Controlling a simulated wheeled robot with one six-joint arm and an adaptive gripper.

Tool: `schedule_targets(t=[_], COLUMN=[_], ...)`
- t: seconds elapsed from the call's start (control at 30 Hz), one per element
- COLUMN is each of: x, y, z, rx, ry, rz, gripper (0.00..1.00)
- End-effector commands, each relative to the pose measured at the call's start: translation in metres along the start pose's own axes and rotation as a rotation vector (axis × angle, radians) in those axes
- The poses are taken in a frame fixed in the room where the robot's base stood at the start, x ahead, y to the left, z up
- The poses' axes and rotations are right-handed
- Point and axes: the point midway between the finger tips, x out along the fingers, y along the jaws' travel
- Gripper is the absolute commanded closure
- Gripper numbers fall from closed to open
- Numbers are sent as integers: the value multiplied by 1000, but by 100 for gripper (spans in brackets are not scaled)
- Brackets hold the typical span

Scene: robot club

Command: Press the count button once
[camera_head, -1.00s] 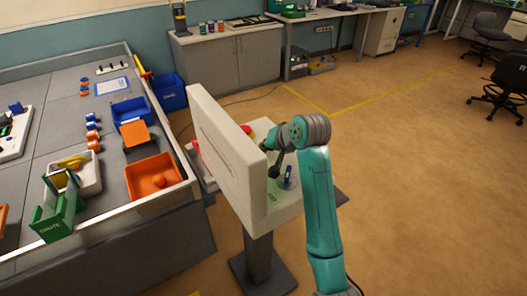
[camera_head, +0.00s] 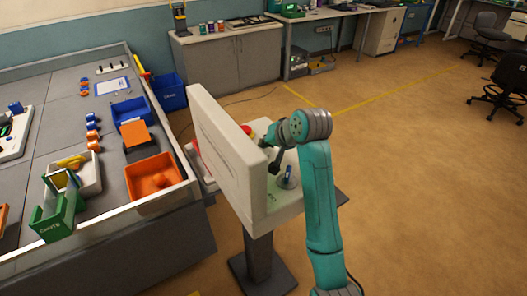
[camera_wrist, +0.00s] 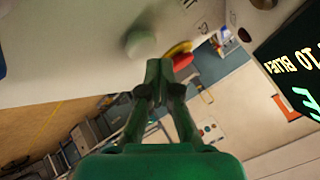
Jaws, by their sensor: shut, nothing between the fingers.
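The white console (camera_head: 228,150) stands on a dark post, its upright panel hiding part of its sloped top. In the wrist view a pale green domed button (camera_wrist: 139,42) sits on the console top, just beyond and left of my fingertips. I read no count label, so I cannot tell for certain that it is the count button. My gripper (camera_wrist: 158,68) is shut and empty, with a visible gap to that button. In the head view my gripper (camera_head: 275,168) is over the console top behind the panel; the button is not clear there.
A red button (camera_head: 247,130) is at the console's far side; its red and yellow form shows in the wrist view (camera_wrist: 181,54). A dark display (camera_wrist: 293,62) is at right. A walled table (camera_head: 100,225) stands left of the console.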

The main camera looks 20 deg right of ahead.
Motion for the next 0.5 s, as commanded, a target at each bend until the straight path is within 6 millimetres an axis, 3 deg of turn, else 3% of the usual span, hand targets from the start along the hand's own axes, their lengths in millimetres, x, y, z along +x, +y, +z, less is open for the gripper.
schedule_targets(t=[0.5], x=[-6], y=[-5], z=[-5], rx=[-1], ry=[3], rz=[-2], gripper=[100])
